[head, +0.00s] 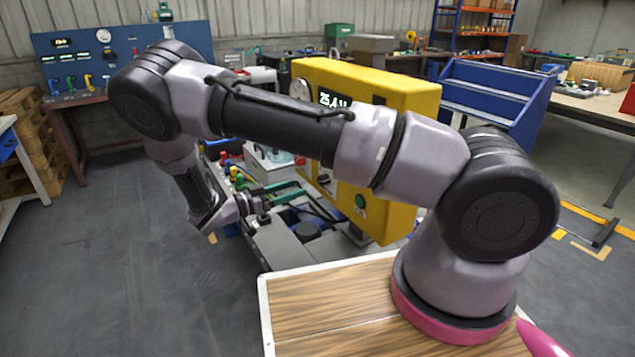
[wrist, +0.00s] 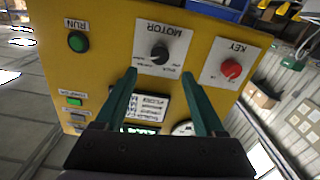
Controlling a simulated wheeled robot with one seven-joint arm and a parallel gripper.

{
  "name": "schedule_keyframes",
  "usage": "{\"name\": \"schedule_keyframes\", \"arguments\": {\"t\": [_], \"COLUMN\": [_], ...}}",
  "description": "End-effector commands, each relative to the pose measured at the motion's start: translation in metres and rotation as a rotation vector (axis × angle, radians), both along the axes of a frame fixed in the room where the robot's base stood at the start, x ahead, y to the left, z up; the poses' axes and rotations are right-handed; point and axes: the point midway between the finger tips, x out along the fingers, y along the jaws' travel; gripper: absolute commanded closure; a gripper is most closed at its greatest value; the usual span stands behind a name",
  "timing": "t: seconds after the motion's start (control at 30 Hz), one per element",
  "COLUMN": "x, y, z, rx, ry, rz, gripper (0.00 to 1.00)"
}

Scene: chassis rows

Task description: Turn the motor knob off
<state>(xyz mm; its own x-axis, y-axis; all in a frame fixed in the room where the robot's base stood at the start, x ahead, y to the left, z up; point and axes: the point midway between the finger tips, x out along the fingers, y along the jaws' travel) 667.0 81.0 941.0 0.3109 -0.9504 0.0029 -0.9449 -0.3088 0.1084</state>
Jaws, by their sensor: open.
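The motor knob (wrist: 159,53) is a round black knob on a white plate marked MOTOR, upside down in the wrist view. It sits on the front of a yellow cabinet (wrist: 110,30), which also shows in the head view (head: 412,88). My gripper (wrist: 159,74) has two teal fingers, open and empty. They point at the panel, with the knob between and just beyond their tips in the picture; I see no contact. In the head view my gripper (head: 288,190) is left of the cabinet. I cannot make out the knob there, nor read its setting.
A red knob (wrist: 231,69) marked KEY and a green button (wrist: 78,42) marked RUN flank the motor knob. Another green button (wrist: 74,101) and a label plate are close by. Bench equipment (head: 275,155) stands around my gripper. Open floor (head: 120,250) lies to the left.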

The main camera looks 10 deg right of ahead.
Motion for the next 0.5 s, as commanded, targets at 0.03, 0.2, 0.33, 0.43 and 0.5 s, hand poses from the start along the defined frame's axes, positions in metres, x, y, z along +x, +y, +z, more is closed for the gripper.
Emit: {"name": "schedule_keyframes", "arguments": {"t": [0.03, 0.2, 0.33, 0.43, 0.5], "x": [0.002, 0.013, 0.019, 0.023, 0.025], "y": [-0.010, -0.043, -0.063, -0.073, -0.078], "z": [0.000, 0.000, 0.000, 0.000, 0.000], "rx": [0.000, -0.001, 0.000, 0.001, 0.002], "ry": [0.003, 0.003, 0.004, 0.003, 0.004], "rz": [-0.004, -0.006, -0.005, -0.003, -0.003], "gripper": [0.29, 0.29, 0.29, 0.29, 0.29]}}
